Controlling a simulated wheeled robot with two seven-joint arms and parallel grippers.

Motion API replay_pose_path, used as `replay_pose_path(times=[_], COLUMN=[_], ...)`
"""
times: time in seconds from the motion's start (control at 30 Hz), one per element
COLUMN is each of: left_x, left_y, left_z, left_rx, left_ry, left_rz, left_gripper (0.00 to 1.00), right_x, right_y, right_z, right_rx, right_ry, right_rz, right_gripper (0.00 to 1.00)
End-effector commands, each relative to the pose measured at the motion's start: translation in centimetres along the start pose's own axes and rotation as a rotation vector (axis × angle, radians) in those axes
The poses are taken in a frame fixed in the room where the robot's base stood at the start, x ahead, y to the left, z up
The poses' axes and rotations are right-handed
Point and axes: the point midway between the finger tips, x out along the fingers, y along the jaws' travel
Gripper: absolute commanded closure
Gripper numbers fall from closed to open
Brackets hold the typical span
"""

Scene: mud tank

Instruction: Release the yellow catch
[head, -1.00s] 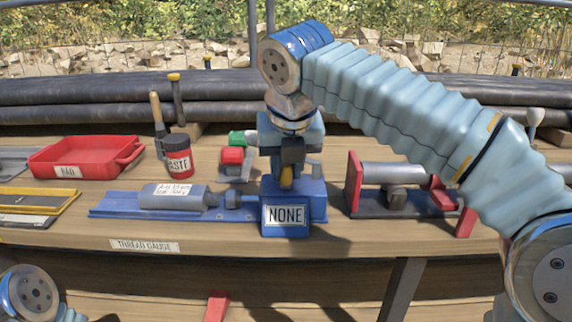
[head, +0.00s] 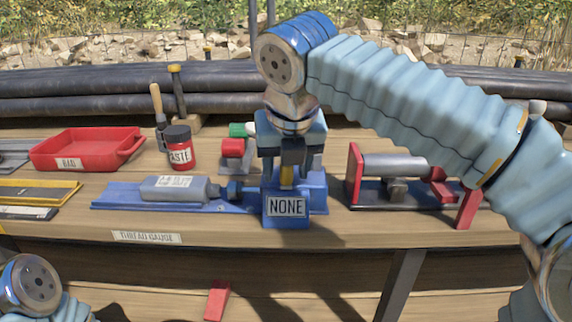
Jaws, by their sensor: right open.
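The yellow catch (head: 287,174) shows as a small upright yellow piece on top of the blue block labelled NONE (head: 286,207). The block sits at the right end of the blue thread gauge (head: 120,196), which carries a grey cylinder (head: 175,188). My right gripper (head: 290,168) points down over the block, its dark fingers open on either side of the catch. Whether they touch it I cannot tell. Of my left arm only a wrist part shows at the lower left; its gripper is out of view.
A red tray labelled BAD (head: 85,150), a red PASTE jar (head: 179,150) and a brush (head: 158,110) stand at the left. A red and green item (head: 234,150) is just behind the gauge. A red-ended cradle with a grey roller (head: 395,166) stands right of the block.

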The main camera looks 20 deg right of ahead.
Motion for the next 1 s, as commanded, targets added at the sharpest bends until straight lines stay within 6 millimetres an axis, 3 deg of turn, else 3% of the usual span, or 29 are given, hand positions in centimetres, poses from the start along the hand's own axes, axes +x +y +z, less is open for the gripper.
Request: replay_pose_path(times=[0.17, 0.6, 0.8, 1.0], left_x=[-0.5, -3.3, -3.7, -3.7], left_y=[0.2, 1.4, 1.6, 1.6], left_z=[0.0, 0.0, 0.0, 0.0], left_rx=[0.0, 0.005, 0.006, 0.006], left_ry=[0.0, -0.003, -0.004, -0.004], left_rz=[0.0, 0.003, 0.004, 0.004], left_gripper=[0.57, 0.57, 0.57, 0.57], right_x=[-1.7, -11.7, -13.6, -13.8], right_y=[0.0, 0.1, 0.0, 0.0], right_z=[0.1, 0.1, 0.0, 0.0], right_rx=[0.0, -0.002, -0.001, -0.001], right_ry=[-0.003, -0.001, 0.0, 0.0], right_rz=[0.002, 0.002, 0.0, 0.0], right_gripper=[0.49, 0.49, 0.49, 0.49])
